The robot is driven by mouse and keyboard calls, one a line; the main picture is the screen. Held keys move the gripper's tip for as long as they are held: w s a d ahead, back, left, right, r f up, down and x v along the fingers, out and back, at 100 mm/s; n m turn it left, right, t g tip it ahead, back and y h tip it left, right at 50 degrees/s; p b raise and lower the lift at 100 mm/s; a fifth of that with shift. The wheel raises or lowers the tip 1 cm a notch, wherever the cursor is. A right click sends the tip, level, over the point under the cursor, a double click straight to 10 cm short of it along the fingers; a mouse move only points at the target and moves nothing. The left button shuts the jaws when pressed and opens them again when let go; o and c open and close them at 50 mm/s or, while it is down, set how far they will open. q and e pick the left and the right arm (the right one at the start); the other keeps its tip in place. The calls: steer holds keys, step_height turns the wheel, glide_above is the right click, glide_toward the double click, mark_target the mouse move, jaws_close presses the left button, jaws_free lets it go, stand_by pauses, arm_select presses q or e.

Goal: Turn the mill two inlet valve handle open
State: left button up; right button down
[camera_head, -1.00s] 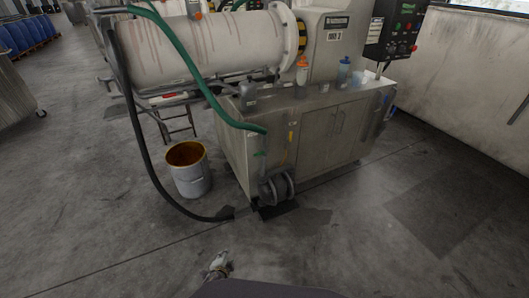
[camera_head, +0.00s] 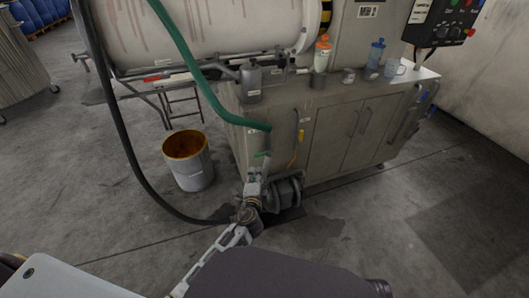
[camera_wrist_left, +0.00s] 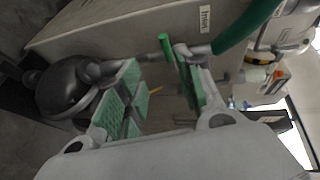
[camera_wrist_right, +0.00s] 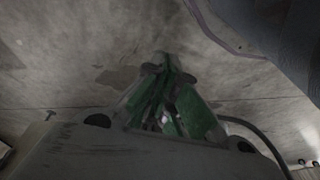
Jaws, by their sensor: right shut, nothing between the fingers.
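A short green handle (camera_head: 262,154) sits on the grey pipe below the green hose, on the front left of the mill cabinet; I take it for the inlet valve handle. In the left wrist view the handle (camera_wrist_left: 166,46) stands just ahead of and between the fingertips, with no clear contact. My left gripper (camera_head: 257,178) is in front of the cabinet, just below the handle. Its green-padded fingers (camera_wrist_left: 158,66) are open with a gap between them. My right gripper (camera_wrist_right: 165,65) is shut and empty, above bare floor; the head view does not show it.
A dark grey pump (camera_head: 287,192) is beside my left gripper, low against the cabinet (camera_head: 330,135). The green hose (camera_head: 190,62) and a black hose (camera_head: 128,150) hang to the left. An open drum (camera_head: 190,178) stands on the floor. Bottles (camera_head: 322,55) stand on top.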

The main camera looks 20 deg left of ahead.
mark_target(259, 155)
arm_select(q)
steer(key=shift+w+d+r, duration=0.1)
steer(key=shift+w+r, duration=0.15)
steer(key=shift+r, duration=0.2)
arm_select(e)
steer(key=shift+w+r, duration=0.2)
steer(key=shift+r, duration=0.05)
arm_select(q)
steer(key=shift+w, duration=0.2)
